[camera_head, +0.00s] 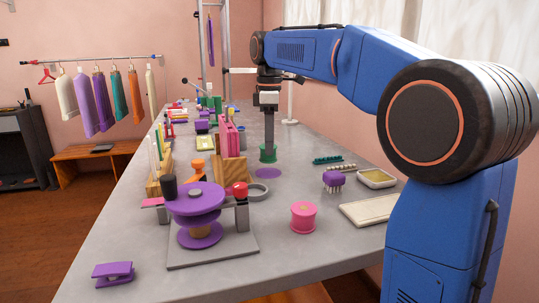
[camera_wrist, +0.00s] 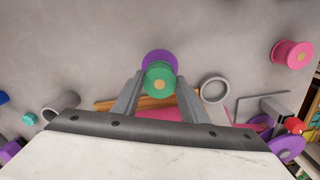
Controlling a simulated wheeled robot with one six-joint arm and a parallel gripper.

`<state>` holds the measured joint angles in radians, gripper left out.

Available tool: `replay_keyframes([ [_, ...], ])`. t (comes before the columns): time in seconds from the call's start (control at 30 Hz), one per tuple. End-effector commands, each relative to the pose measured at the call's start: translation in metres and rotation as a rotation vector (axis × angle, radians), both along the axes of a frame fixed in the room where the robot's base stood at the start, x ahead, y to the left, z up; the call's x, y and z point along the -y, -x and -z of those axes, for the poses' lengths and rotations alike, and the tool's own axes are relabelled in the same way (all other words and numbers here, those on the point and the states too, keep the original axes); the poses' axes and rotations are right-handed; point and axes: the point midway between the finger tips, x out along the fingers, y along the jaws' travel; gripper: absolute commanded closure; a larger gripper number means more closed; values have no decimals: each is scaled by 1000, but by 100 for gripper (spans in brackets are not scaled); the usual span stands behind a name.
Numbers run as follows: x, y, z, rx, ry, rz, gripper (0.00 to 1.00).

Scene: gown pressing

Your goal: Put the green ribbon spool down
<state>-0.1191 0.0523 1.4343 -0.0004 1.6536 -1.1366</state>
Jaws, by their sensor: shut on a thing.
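The green ribbon spool (camera_head: 268,154) is upright at the end of my gripper (camera_head: 268,143), above the middle of the grey table. In the wrist view the green spool (camera_wrist: 160,80) sits between the two fingers of my gripper (camera_wrist: 158,88), which are shut on it. A flat purple disc (camera_head: 268,173) lies on the table just in front of the spool. In the wrist view the spool covers part of the purple disc (camera_wrist: 160,57). I cannot tell whether the spool's base touches the table.
A pink spool (camera_head: 303,217) stands nearer the front, and a grey ring (camera_head: 258,190) lies near the disc. A wooden block with pink boards (camera_head: 230,165) is close on the left. A purple brush (camera_head: 333,180) and a tray (camera_head: 377,178) are to the right.

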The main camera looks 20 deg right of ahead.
Motion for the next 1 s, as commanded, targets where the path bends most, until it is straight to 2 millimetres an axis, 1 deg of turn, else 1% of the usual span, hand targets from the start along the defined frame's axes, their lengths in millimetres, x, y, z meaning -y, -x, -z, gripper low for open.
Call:
replay_keyframes([
  [0.3, 0, 1, 37, -2, 0, -1, 88],
  [0.7, 0, 0, 42, 0, 0, -1, 88],
  [0.73, 0, 0, 41, 0, 0, -1, 54],
  [0.77, 0, 0, 41, 0, 0, -1, 46],
  [0.8, 0, 0, 41, 0, 0, -1, 42],
  [1.0, 0, 0, 41, 0, 0, -1, 42],
])
